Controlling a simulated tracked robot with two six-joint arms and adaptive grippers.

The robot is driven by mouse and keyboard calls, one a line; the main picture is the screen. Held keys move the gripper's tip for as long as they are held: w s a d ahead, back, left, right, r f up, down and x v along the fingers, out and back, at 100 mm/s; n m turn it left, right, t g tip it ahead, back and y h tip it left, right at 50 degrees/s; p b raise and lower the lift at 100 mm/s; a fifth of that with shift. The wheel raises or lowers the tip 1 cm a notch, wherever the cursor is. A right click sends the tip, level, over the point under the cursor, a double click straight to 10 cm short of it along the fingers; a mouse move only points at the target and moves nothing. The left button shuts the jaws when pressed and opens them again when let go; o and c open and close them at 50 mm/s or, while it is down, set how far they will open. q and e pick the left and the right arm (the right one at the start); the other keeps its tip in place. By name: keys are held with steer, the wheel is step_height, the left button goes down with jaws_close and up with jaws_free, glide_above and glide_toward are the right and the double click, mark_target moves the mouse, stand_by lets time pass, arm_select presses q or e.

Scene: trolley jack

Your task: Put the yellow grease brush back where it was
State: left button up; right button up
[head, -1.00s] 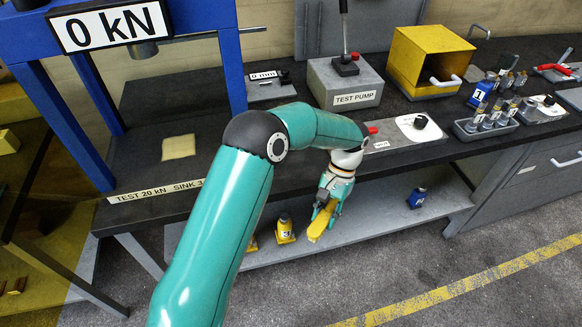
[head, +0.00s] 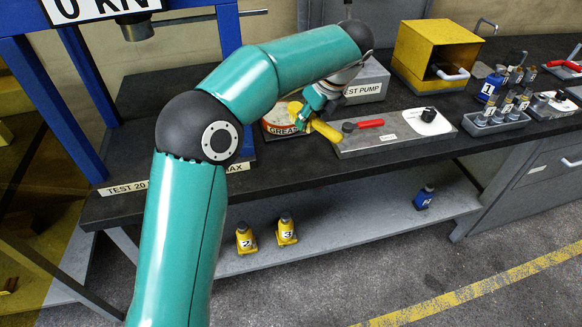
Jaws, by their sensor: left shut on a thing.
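My left gripper (head: 309,107) is shut on the yellow grease brush (head: 325,130). It holds the brush at the front part of the bench top, beside the round tin marked GREASE (head: 281,128). One yellow end points toward the front right, over the left end of a grey plate. Another yellow part shows left of the fingers, over the tin in the picture. I cannot tell whether the brush touches the tin or the plate. My forearm and wrist hide part of the bench behind. My right gripper is not in view.
The grey plate (head: 395,136) carries a red-handled tool (head: 362,125) and a white disc. The test pump (head: 367,84) stands behind my wrist, with a yellow box (head: 432,55) to its right. Yellow bottle jacks (head: 287,231) and a blue one (head: 424,198) stand on the lower shelf.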

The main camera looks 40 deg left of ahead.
arm_select(q)
steer(key=a+r+m, duration=0.1)
steer(key=a+r+m+t, duration=0.1)
steer(key=r+m, duration=0.1)
steer(key=a+r+m+h+b, duration=0.1)
steer(key=shift+s+r+t, duration=0.15)
steer(key=shift+s+t, duration=0.1)
steer(key=shift+t, duration=0.05)
steer(key=shift+f+m, duration=0.2)
steer(key=shift+m, duration=0.1)
steer(key=b, duration=0.3)
glide_above(295, 166)
steer(key=s+d, duration=0.1)
step_height(295, 166, down, 14)
steer(key=shift+f, duration=2.6)
steer(key=o, duration=1)
steer(key=shift+d+r, duration=0.1)
steer(key=v, duration=1.2)
steer(key=shift+s, duration=0.1)
